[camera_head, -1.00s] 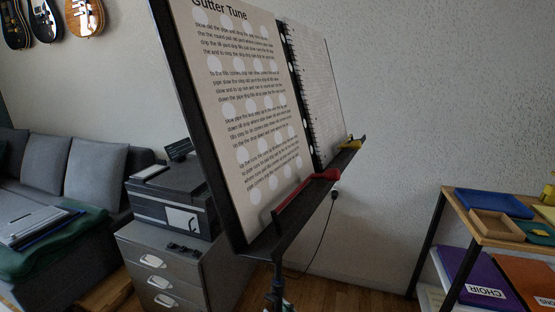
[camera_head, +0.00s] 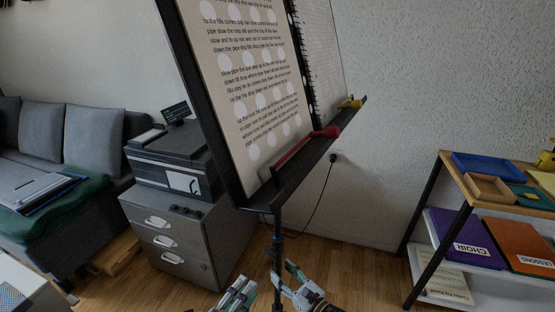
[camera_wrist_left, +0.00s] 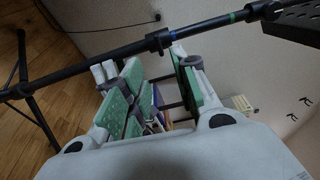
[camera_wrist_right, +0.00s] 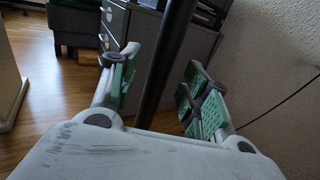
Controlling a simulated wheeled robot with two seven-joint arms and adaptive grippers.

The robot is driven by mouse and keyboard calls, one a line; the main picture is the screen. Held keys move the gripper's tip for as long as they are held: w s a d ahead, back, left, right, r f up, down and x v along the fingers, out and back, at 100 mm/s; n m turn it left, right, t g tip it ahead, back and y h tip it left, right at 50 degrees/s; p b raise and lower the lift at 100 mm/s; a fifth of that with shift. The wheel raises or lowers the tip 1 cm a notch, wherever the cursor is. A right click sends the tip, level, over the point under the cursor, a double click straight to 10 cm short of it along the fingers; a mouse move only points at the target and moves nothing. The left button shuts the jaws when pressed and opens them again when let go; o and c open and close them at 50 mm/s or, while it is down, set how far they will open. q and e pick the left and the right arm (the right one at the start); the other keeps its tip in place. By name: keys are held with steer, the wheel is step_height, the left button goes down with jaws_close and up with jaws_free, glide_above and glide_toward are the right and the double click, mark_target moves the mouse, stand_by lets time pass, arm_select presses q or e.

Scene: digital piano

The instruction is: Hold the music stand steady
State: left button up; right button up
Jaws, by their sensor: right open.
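The black music stand's desk (camera_head: 300,165) stands tilted, with sheet music on it, on a dark upright pole (camera_head: 277,250). My left gripper (camera_head: 243,290) is open at the lower left of the pole. In the left wrist view the pole (camera_wrist_left: 100,65) crosses beyond its green-padded fingers (camera_wrist_left: 158,75); I cannot tell whether they touch it. My right gripper (camera_head: 285,276) is open close to the pole on its right. In the right wrist view the pole (camera_wrist_right: 168,60) runs between its spread fingers (camera_wrist_right: 160,85), with no visible grip. The lower pole is partly hidden.
A red-headed mallet-like item (camera_head: 305,148) and a yellow item (camera_head: 350,102) lie on the desk's ledge. A printer (camera_head: 170,160) on a grey cabinet (camera_head: 185,240) stands left. A shelf with trays (camera_head: 490,188) stands right. A cable hangs by the wall.

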steer(key=shift+v, duration=1.15)
steer(key=shift+s+d, duration=0.1)
steer(key=shift+d, duration=0.05)
steer(key=v, duration=1.1)
steer(key=shift+s+d, duration=0.2)
steer(key=shift+s, duration=0.05)
stand_by(0.3)
